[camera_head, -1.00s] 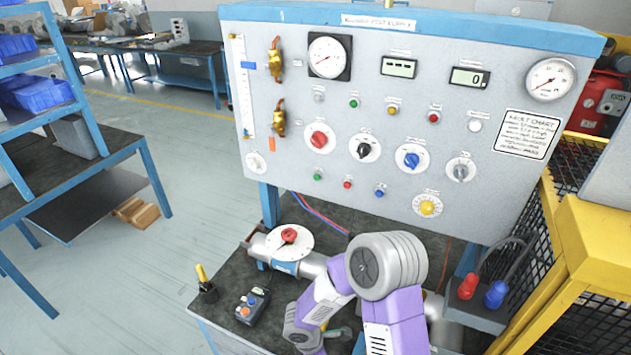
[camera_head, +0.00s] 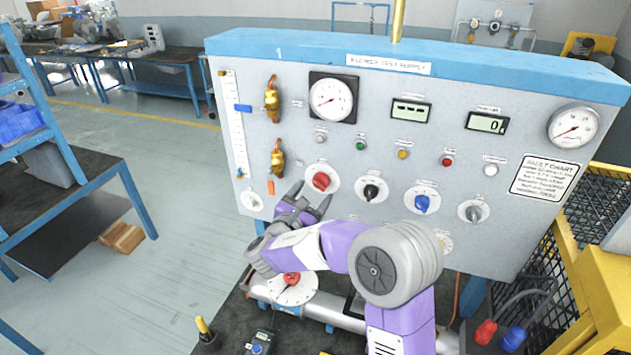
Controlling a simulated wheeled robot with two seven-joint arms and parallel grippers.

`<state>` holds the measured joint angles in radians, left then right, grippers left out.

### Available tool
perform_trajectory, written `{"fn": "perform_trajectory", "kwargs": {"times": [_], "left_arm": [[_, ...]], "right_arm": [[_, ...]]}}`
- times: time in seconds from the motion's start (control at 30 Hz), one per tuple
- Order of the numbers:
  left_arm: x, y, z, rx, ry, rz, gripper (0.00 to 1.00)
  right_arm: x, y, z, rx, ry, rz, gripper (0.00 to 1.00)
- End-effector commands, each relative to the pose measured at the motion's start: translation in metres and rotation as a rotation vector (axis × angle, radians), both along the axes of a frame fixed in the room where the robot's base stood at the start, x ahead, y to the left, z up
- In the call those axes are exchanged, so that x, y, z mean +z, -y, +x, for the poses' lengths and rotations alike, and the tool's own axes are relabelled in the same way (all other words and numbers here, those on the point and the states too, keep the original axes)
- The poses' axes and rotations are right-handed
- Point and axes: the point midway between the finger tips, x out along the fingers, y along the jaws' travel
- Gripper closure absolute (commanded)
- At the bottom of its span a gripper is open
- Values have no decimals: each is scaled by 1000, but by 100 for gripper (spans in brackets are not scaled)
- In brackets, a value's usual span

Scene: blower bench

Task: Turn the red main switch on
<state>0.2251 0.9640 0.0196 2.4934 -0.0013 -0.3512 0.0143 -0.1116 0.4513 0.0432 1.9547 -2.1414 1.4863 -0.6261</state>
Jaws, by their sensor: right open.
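The red switch knob (camera_head: 321,180) sits on a round white plate on the upright grey panel (camera_head: 390,85), at the left of a row of knobs. My right gripper (camera_head: 311,197) is open and empty, just below and to the left of this knob in the picture. Its fingers point up toward the panel. I cannot tell whether a fingertip touches the panel. My left gripper is out of view.
A black knob (camera_head: 371,190), a blue knob (camera_head: 422,202) and a grey knob (camera_head: 474,212) continue the row. Brass valves (camera_head: 272,100) stick out at left. Another red knob (camera_head: 291,279) on a white dial sits on the pipe below my arm. A yellow cage (camera_head: 570,262) stands at right.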

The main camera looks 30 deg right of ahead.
Motion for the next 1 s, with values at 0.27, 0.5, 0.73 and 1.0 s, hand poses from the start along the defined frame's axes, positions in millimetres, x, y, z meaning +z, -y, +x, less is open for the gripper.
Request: {"fn": "perform_trajectory", "kwargs": {"times": [0.27, 0.5, 0.73, 1.0], "left_arm": [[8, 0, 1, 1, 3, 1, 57], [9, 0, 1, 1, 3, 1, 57], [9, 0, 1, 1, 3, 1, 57], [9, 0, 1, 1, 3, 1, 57]], "right_arm": [[0, 30, 21, -1, -3, 1, 26], [-1, 34, 24, 2, -3, 1, 26], [-1, 34, 24, 1, -3, 1, 45], [-1, 33, 24, 1, -3, 2, 81]]}}
